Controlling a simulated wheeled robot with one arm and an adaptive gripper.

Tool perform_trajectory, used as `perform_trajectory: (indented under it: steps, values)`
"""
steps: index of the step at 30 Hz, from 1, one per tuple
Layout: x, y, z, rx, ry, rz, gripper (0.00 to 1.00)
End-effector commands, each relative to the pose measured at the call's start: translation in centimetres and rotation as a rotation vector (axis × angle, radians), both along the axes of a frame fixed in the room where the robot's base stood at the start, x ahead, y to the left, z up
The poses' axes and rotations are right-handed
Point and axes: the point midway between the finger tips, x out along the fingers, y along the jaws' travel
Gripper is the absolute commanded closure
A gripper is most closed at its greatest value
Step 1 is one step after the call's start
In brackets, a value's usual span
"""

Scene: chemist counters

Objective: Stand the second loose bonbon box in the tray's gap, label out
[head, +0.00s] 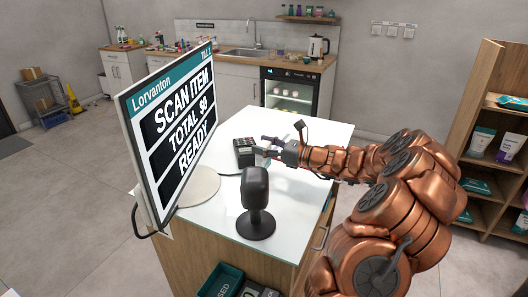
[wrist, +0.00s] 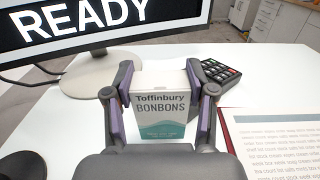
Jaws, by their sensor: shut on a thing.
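A white and teal Toffinbury bonbon box (wrist: 160,110) is between the two fingers of my gripper (wrist: 160,92) in the wrist view. The fingers press on its left and right sides. Its label faces the wrist camera and reads upright. I cannot tell whether its base touches the counter. In the head view my gripper (head: 270,147) is over the white counter, close to the card terminal; the box is too small to make out there. I cannot make out the tray or its gap in either view.
The till screen (head: 175,125) stands at the counter's left. A black scanner (head: 256,200) stands at the front. The card terminal (head: 244,152) is beside my gripper. A red-edged printed sheet (wrist: 270,140) lies to the right. Shelves (head: 490,150) with goods stand at far right. The counter (head: 310,215) has bare room.

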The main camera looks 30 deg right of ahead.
Motion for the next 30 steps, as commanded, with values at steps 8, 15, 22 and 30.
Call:
perform_trajectory:
  steps: [8,15,22,30]
  values:
    - [-0.1,0.0,-2.7,0.003,0.003,-0.001,0.77]
    - [-0.1,0.0,-2.7,0.002,0.001,-0.001,0.77]
    - [-0.1,0.0,-3.0,0.002,0.000,-0.001,0.40]
    - [-0.1,0.0,-3.0,0.002,0.000,-0.001,0.19]
